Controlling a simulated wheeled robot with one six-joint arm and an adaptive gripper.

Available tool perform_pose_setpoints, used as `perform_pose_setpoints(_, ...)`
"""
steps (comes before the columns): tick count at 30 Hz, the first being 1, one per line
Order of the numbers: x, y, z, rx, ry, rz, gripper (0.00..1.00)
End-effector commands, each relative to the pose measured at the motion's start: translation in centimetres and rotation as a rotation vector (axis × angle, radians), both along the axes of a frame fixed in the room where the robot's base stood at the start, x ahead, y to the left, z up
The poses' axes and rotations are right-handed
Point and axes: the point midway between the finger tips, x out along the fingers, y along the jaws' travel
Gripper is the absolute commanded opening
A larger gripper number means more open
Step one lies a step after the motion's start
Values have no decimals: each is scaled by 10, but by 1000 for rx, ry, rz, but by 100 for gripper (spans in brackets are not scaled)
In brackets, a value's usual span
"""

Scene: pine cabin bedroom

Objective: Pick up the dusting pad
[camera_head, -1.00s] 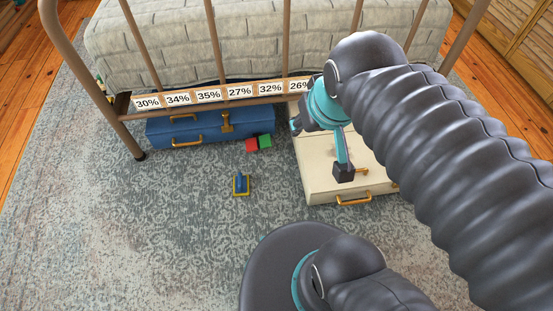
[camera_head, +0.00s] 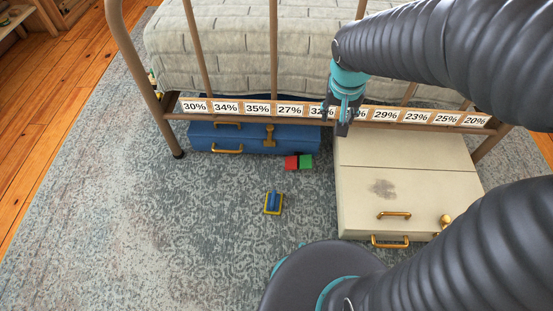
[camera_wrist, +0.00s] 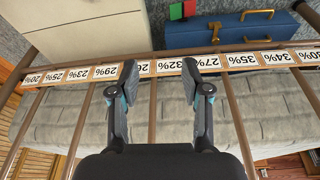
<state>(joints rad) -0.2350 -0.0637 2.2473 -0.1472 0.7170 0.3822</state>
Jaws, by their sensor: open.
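The dusting pad (camera_head: 273,202), a small block with a blue handle and yellow edging, lies on the rug in the head view, in front of the blue case. I do not see it in the wrist view. My gripper (camera_head: 343,128) is in front of the bed's footboard rail, up and to the right of the pad and well apart from it. In the wrist view my gripper (camera_wrist: 158,84) is open with nothing between its fingers, and the labelled rail passes behind the fingertips.
A blue case (camera_head: 254,139) lies under the bed end. A red block (camera_head: 291,162) and a green block (camera_head: 306,161) sit beside it. A cream case (camera_head: 408,190) with a grey smudge stands right. The bed rail (camera_head: 385,116) carries percentage labels. The rug (camera_head: 150,220) is clear at left.

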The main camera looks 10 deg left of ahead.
Motion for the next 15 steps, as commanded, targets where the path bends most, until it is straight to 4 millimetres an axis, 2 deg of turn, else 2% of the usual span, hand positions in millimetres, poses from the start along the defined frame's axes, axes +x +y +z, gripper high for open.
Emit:
perform_pose_setpoints(1, 10, 11, -16, -9, 24, 5, 48)
perform_pose_setpoints(6, 38, 45, -67, -28, 74, 2, 48)
perform_pose_setpoints(11, 55, 78, -123, -51, 119, 1, 48)
perform_pose_setpoints(15, 62, 107, -178, -74, 156, 3, 48)
